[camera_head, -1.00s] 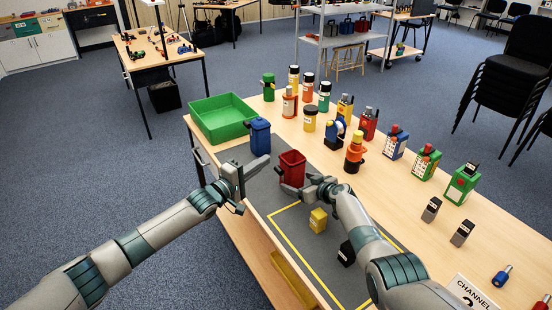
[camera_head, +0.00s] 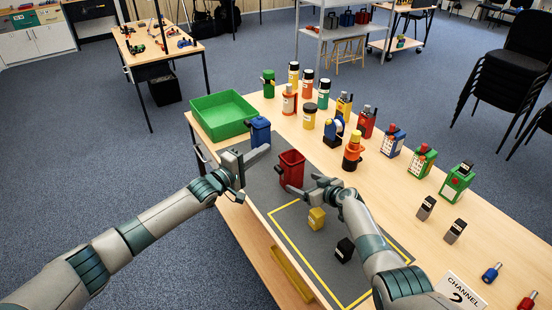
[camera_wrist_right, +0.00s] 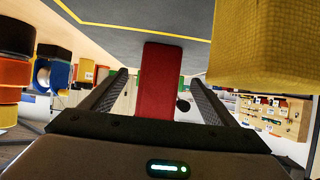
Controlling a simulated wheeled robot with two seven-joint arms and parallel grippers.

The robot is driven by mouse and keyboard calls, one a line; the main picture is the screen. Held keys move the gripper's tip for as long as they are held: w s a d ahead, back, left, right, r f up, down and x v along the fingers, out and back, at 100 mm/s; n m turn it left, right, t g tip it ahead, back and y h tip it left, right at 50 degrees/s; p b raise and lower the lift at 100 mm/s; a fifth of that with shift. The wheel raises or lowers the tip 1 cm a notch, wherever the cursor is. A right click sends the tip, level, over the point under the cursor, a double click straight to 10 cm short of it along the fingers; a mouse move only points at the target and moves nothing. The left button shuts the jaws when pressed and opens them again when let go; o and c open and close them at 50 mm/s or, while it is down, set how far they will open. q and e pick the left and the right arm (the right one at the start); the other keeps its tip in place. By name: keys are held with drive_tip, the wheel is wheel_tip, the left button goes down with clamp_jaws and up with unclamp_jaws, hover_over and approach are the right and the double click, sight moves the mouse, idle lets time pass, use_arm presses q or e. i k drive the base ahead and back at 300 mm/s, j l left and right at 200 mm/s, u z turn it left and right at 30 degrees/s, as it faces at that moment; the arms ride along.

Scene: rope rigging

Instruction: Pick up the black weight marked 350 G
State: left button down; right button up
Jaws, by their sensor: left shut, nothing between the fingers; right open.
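The black weight (camera_head: 345,250) sits on the grey mat in the head view, inside the yellow outline. It is a small dark block with a pale label, too small to read. A yellow weight (camera_head: 317,219) stands beyond it; the yellow block (camera_wrist_right: 265,45) is close at the right of the right wrist view. My right gripper (camera_head: 305,189) is open and empty, near the red bin (camera_head: 291,169) and apart from the black weight, which I do not make out in the wrist view. My left gripper (camera_head: 255,157) is shut and empty, beside the blue bin (camera_head: 260,131).
A green tray (camera_head: 222,115) stands at the table's far left corner. Several bottles and coloured devices line the table's far and right side. The front of the mat is clear.

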sight(344, 250)
drive_tip(key=k+j, duration=0.8)
drive_tip(key=j, duration=0.1)
